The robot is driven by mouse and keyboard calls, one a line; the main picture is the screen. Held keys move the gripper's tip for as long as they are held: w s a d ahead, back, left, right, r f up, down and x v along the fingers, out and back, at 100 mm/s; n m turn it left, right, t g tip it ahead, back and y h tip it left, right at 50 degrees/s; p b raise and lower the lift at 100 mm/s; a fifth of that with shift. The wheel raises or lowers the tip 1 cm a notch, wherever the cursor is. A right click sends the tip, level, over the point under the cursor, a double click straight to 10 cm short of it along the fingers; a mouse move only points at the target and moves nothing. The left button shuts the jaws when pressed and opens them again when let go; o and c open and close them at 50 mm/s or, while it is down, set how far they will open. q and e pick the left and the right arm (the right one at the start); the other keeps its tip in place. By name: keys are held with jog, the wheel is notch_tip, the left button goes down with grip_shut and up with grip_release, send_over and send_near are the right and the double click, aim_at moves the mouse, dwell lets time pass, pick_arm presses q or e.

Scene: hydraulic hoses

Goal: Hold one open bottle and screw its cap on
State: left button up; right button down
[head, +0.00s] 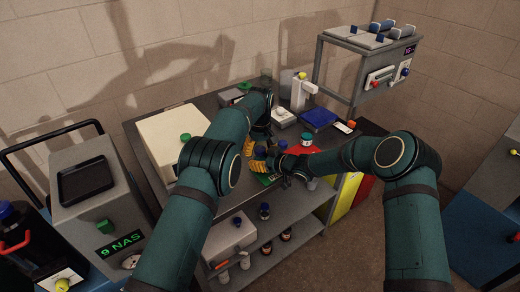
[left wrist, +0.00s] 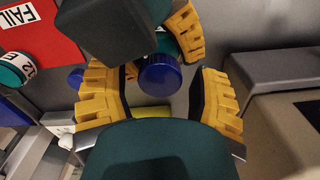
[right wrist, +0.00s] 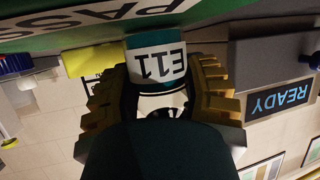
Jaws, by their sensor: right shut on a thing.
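The bottle labelled E11 (right wrist: 158,66), white with a teal band, sits between the yellow fingers of my right gripper (right wrist: 160,100) in the right wrist view. My right gripper is shut on it beside the green PASS mat (right wrist: 60,22). In the left wrist view a blue cap (left wrist: 160,82) is at the bottle's end; whether it is seated or only resting there I cannot tell. My left gripper (left wrist: 165,100) has its fingers apart on either side of the cap, with a gap at the right finger. In the head view the hands meet over the table, and small parts are partly hidden.
A teal-capped bottle (head: 306,139) stands on the red FAIL mat (left wrist: 40,30). A cream box (head: 165,138) fills the table's left. A blue tray (head: 319,118) and white device (head: 301,92) stand behind. Several bottles are on the lower shelf (head: 285,255).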

pick_arm(q)
jog(key=shift+r, duration=2.25)
jog(key=shift+o, duration=0.4)
jog(key=shift+d+r, duration=0.1)
jog(key=shift+s+d+r+m, duration=0.1)
jog(key=shift+r+m, duration=0.05)
jog(key=shift+m, duration=0.15)
jog(key=shift+d+r, duration=0.1)
jog(key=shift+r, duration=0.4)
jog(key=shift+a+r+m, duration=0.15)
jog(key=shift+r+m, duration=0.05)
jog(key=shift+r, duration=0.3)
jog(key=shift+a+r+m, duration=0.15)
jog(key=shift+r+m, duration=0.05)
jog(key=shift+r, duration=0.3)
jog(key=shift+f, duration=4.05)
